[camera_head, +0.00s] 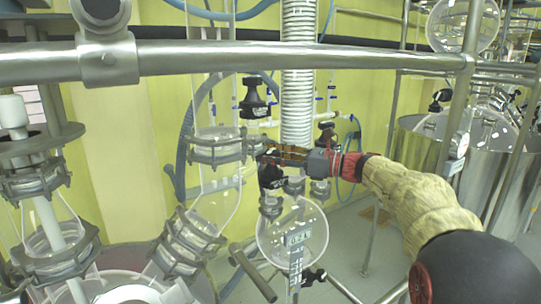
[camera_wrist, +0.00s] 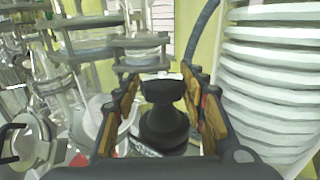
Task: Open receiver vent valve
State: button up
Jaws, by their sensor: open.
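My gripper (camera_head: 275,157) reaches in from the right in the head view, at the end of my arm in its cream cover. In the wrist view its two fingers, with orange-brown inner pads, stand apart on either side of a black valve knob (camera_wrist: 163,118). The gripper (camera_wrist: 160,90) is open around the knob; I cannot tell whether either pad touches it. In the head view a black valve knob (camera_head: 270,177) shows just below the fingers, above the round glass receiver (camera_head: 290,240). The fingers hide part of the fittings there.
A white ribbed hose (camera_head: 298,75) hangs close by the gripper; it fills the right of the wrist view (camera_wrist: 265,80). Another black valve (camera_head: 254,98) is above left. A steel rail (camera_head: 300,57) crosses above. Flanged glass joints (camera_head: 190,240) stand left, a steel vessel (camera_head: 415,150) right.

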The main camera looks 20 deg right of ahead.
jog(key=shift+r+t, duration=0.15)
jog(key=shift+t, duration=0.15)
jog(key=shift+m+t+h+b, duration=0.8)
jog(key=shift+m+h+b, duration=0.1)
jog(key=shift+b, duration=0.05)
jog(key=shift+s+m+t+h+b, duration=0.1)
jog(key=shift+m+t+h+b, duration=0.3)
jog(key=shift+t+h, duration=0.15)
jog(key=m+t+h+b, duration=0.2)
jog(key=h, duration=0.1)
jog(key=shift+f, duration=0.3)
jog(key=m+h+b, duration=0.2)
jog(key=m+t+h+b, duration=0.1)
jog(key=h+b, duration=0.1)
jog(key=h, duration=0.1)
jog(key=shift+d+r+m+t, duration=0.1)
jog(key=shift+m+t, duration=0.15)
jog(key=shift+m, duration=0.15)
jog(key=shift+r, duration=0.1)
jog(key=shift+c, duration=0.8)
jog(key=c, duration=0.7)
